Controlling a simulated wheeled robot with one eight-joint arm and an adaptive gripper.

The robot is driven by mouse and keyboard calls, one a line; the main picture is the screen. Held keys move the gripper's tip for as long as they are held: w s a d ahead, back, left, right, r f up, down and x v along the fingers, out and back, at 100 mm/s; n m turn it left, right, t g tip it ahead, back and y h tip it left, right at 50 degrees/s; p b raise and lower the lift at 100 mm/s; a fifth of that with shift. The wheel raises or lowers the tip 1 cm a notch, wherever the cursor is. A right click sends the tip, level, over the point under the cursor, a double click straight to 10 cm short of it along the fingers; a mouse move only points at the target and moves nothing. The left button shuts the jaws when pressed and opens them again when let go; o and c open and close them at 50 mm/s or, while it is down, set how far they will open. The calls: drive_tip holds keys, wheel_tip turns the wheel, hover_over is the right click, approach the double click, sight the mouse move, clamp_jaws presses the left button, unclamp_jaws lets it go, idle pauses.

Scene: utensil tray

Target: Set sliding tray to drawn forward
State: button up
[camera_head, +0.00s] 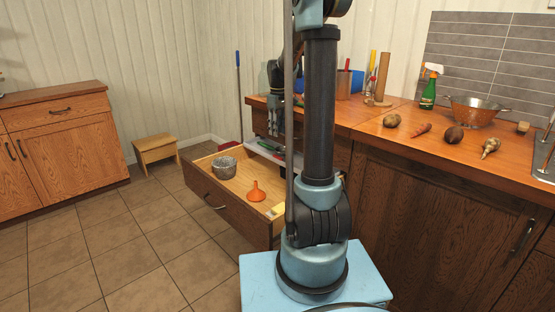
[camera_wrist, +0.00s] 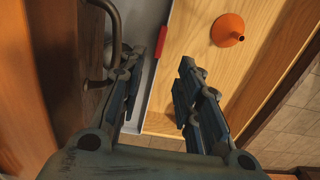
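The sliding tray is a pale grey utensil tray at the back end of the open wooden drawer (camera_head: 228,212), below the counter edge. In the wrist view the tray's light wall (camera_wrist: 150,95) shows between my gripper's fingers. Part of the tray is hidden by the counter and my arm.
The drawer holds a grey patterned bowl (camera_head: 224,167) and an orange funnel (camera_head: 256,192), with bare drawer floor between them and the tray. A metal handle (camera_wrist: 116,38) is close to the left finger. The counter (camera_head: 440,150) stands on the right.

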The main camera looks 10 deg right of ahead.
sight(278, 157)
wheel_tip(278, 157, down, 14)
drive_tip(key=shift+r, duration=0.1)
idle(0.5)
drive_tip(key=shift+c, duration=0.6)
clamp_jaws()
